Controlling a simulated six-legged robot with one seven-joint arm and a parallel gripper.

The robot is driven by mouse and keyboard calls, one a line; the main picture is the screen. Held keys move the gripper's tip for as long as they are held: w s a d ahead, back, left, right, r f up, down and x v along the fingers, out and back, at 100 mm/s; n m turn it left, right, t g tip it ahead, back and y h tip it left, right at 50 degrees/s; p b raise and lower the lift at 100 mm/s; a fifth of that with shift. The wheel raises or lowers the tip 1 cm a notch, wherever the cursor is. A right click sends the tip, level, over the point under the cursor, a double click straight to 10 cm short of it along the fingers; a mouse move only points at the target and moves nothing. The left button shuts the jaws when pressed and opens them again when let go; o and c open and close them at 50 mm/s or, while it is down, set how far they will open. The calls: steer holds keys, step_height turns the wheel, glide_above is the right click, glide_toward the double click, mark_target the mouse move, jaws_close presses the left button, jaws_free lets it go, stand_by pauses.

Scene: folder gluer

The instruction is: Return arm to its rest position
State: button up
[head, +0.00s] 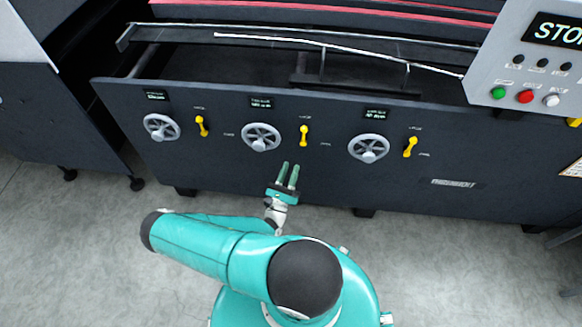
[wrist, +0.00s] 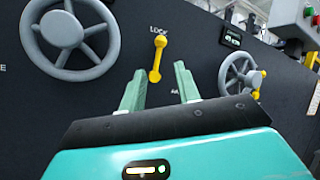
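My gripper (head: 287,174) is open and empty in front of the machine's dark panel, below the middle handwheel and the middle yellow lever. In the wrist view my gripper's two green fingers (wrist: 160,88) stand apart with nothing between them. The middle yellow lever (head: 304,135) points up beside the word LOCK; it also shows in the wrist view (wrist: 157,58) just beyond the fingertips, apart from them. The middle grey handwheel (head: 261,137) is up and left of my gripper. My turquoise arm is bent above my body at the bottom of the head view.
A left handwheel (head: 161,127) with a yellow lever (head: 201,126) and a right handwheel (head: 369,148) with a tilted yellow lever (head: 410,147) line the panel. A grey control box (head: 520,70) with green, red and white buttons overhangs at right. Grey floor (head: 450,270) is clear.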

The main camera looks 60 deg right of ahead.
stand_by(0.4)
steer(key=w+a+r+m+g+y, duration=0.3)
steer(key=a+r+m+g+y, duration=0.3)
steer(key=a+r+m+y, duration=0.4)
steer(key=w+a+r+m+g+y, duration=0.2)
steer(key=a+r+m+g+y, duration=0.4)
steer(key=a+r+m, duration=0.5)
steer(key=s+a+r+m+t+y, duration=0.1)
steer(key=a+r+t, duration=0.3)
steer(key=r, duration=0.4)
steer(key=s+a+r+m+t+y, duration=0.2)
steer(key=a+r+t+y, duration=0.1)
steer(key=r, duration=0.5)
steer(key=s+a+r+m+t+y, duration=0.1)
steer(key=a+r+t+y, duration=0.2)
steer(key=a+r+t, duration=0.2)
step_height(320, 180, up, 3)
steer(key=shift+s+a+m, duration=0.35)
steer(key=shift+a+m, duration=0.05)
steer(key=shift+a, duration=0.15)
